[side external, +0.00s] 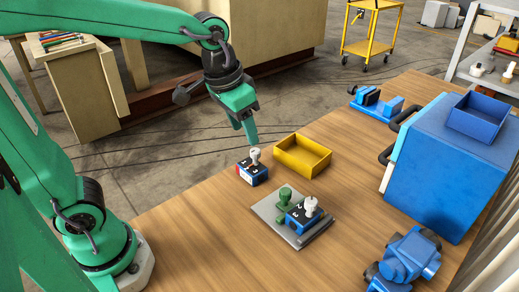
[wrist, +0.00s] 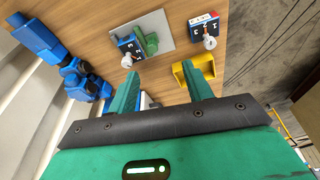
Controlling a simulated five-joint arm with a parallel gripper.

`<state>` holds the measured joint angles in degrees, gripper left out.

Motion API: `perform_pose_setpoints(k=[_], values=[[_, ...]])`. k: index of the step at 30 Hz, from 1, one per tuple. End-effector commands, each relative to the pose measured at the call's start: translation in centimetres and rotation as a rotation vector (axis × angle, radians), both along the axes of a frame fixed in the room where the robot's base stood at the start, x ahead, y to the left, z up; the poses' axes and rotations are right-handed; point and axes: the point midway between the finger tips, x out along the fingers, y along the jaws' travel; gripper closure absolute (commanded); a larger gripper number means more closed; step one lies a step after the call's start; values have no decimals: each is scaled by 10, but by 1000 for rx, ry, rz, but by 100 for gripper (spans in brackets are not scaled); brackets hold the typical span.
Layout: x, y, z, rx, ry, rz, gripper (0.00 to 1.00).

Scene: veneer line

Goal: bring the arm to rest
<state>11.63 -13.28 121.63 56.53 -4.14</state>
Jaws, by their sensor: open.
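My green gripper (side external: 250,130) is open and empty, raised in the air near the table's far left edge. In the wrist view its two fingers (wrist: 160,75) are spread apart with nothing held between them. In the side view the fingers appear just above a small blue block with a white knob (side external: 253,173). In the wrist view that block (wrist: 204,26) lies beyond the fingers, apart from them.
A grey plate (side external: 263,209) bears a blue block (side external: 298,219) with a white knob and a green piece (side external: 284,203). A yellow bin (side external: 316,172) is near the gripper. A large blue machine (side external: 440,175) stands at right. The wooden table's front left is clear.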

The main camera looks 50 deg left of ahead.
Motion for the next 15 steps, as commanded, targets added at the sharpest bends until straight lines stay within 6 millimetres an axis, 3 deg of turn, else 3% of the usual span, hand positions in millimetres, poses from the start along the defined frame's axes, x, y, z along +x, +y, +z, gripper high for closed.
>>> perform_pose_setpoints(k=[6,15], values=[[-35,28,8,-6,-79,46,50],[-81,56,3,-3,-176,104,50]])
